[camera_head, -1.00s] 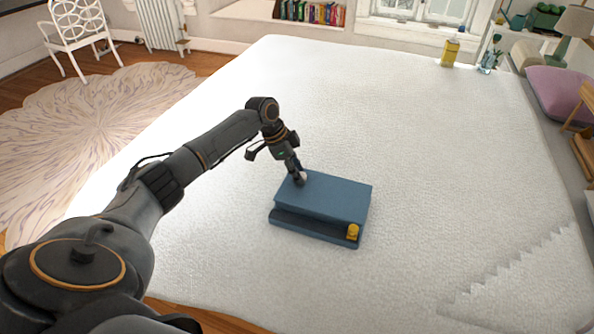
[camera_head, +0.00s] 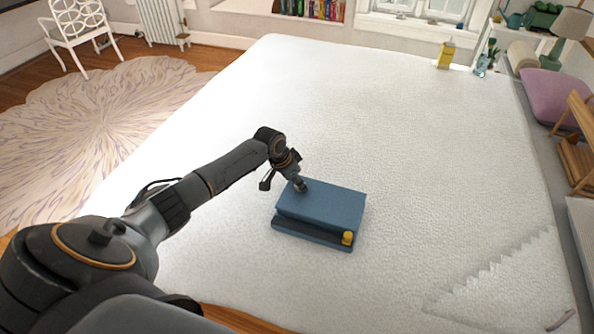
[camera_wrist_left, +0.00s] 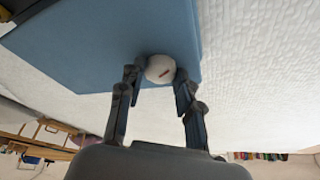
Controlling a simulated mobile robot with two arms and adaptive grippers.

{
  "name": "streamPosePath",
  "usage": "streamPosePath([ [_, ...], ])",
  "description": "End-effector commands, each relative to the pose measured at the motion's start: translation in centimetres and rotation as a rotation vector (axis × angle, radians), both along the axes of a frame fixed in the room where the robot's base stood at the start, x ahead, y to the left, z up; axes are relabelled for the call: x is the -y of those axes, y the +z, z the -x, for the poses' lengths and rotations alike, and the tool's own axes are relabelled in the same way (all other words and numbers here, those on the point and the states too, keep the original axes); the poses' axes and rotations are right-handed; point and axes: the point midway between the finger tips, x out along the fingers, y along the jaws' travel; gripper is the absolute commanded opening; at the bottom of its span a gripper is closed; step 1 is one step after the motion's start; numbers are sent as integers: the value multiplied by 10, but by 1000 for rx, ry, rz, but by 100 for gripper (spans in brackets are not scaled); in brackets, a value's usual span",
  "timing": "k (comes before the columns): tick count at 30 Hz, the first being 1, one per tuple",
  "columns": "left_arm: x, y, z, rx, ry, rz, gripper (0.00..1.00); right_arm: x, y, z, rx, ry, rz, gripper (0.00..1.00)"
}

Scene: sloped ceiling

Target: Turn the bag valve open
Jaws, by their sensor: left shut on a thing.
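A blue bag-like block (camera_head: 322,206) lies on the white bed. A round white valve knob with a small red mark (camera_wrist_left: 160,68) sits near one corner of its top face in the left wrist view. My left gripper (camera_head: 300,186) comes down at the block's far left corner. In the left wrist view its two fingers (camera_wrist_left: 153,78) are on either side of the knob and shut on it. In the head view the gripper hides the knob. A small yellow cap (camera_head: 347,238) is at the block's near right corner. My right gripper is not in view.
The white bed (camera_head: 420,150) is mostly clear around the block. A yellow bottle (camera_head: 445,56) and a glass with a plant (camera_head: 482,66) stand at its far right edge. A pink cushion (camera_head: 545,95) and wooden furniture are beyond the right side.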

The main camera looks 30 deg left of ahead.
Motion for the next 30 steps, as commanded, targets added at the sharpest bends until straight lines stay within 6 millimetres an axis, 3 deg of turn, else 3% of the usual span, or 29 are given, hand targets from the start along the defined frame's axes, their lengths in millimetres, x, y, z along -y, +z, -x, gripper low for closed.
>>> streamPosePath([
  [1, 2, 7, 2, -4, 44, 2, 3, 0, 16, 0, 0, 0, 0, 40],
  [3, 3, 6, 2, -4, 111, 2, 3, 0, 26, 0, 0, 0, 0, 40],
  [15, 7, 4, 1, -3, 491, 3, 3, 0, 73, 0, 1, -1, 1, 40],
  [30, 10, 0, 0, -5, 887, 2, 3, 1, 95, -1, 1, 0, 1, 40],
])
